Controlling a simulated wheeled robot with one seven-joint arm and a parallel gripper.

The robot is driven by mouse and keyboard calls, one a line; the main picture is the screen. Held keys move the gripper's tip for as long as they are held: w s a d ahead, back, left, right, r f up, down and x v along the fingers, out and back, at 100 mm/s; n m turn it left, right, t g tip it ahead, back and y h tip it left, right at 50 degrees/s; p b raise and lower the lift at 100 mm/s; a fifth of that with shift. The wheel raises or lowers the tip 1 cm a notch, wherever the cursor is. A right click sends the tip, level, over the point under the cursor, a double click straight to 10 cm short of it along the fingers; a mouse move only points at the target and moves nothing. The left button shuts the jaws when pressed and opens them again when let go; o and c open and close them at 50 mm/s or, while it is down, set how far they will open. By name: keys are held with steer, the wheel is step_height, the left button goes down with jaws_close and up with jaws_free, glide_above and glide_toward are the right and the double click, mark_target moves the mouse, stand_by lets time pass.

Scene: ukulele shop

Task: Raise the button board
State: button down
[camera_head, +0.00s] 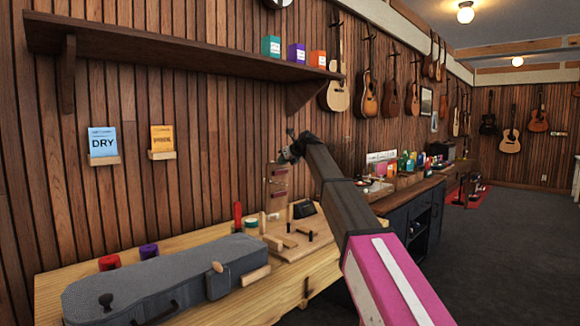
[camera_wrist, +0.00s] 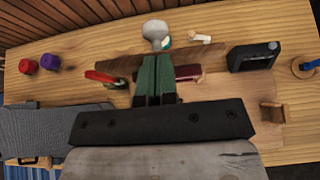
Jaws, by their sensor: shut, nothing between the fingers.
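My gripper (camera_wrist: 156,60) is shut and empty, its two green fingers side by side in the wrist view. In the head view its dark end (camera_head: 290,152) is above the bench. A small upright wooden stand with maroon strips (camera_head: 279,183) is just below it. In the wrist view a maroon bar (camera_wrist: 188,72) lies partly behind the fingers, and a long brown wooden strip (camera_wrist: 198,57) crosses beside it. I cannot tell for sure which piece is the button board, or whether my fingers touch anything.
A grey instrument case (camera_head: 165,280) lies on the wooden bench (camera_head: 60,279) at left. Red (camera_head: 109,262) and purple (camera_head: 149,251) round items stand behind it. A black box (camera_wrist: 253,56) is to the right of the fingers. A shelf (camera_head: 180,56) overhangs the bench.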

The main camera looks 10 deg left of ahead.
steer(key=shift+w+a+r, duration=0.1)
steer(key=shift+w+a, duration=0.75)
steer(key=shift+a, duration=0.2)
steer(key=shift+w+a+r, duration=0.1)
steer(key=shift+w+a, duration=0.7)
steer(key=shift+a, duration=0.2)
